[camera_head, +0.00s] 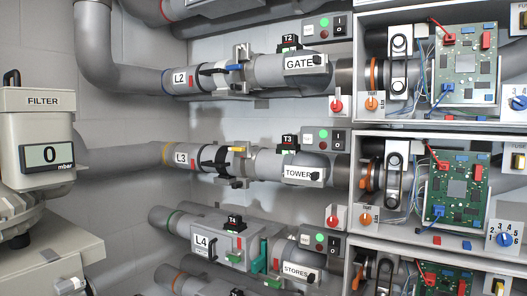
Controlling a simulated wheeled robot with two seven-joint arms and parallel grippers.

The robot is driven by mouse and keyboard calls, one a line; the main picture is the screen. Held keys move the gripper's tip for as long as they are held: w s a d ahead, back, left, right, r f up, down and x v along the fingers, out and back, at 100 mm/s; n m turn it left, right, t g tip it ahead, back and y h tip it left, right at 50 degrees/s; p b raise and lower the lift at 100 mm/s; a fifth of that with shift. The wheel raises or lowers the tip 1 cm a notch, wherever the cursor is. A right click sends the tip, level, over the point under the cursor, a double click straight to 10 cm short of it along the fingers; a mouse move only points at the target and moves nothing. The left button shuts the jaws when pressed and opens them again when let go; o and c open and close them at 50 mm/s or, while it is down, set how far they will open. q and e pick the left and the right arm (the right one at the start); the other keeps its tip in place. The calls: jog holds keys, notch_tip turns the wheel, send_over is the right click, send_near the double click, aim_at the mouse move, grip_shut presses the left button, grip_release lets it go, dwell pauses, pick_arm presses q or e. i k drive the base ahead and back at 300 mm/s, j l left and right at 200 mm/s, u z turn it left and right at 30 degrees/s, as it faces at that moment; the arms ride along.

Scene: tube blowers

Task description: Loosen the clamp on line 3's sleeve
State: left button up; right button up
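Line 3 is the grey pipe with the L3 label (181,158), in the middle of the head view. A dark sleeve (208,157) sits around the pipe just right of the label. I cannot tell how tight the clamp is. Neither of my grippers shows in the view.
Line 2 (181,79), with a blue-levered clamp, runs above; line 4 (201,241) runs below. Open boxes with green circuit boards (455,190) fill the right side. A filter unit (40,130) with a display reading 0 stands at left. Grey wall lies behind.

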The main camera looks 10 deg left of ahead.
aim_at(239, 148)
jog(key=i+l, duration=0.2)
jog(key=l, duration=0.2)
jog(key=i+l, duration=0.25)
jog(key=l, duration=0.15)
jog(key=i+l+u, duration=0.1)
jog(key=l, duration=0.3)
jog(key=i, duration=0.1)
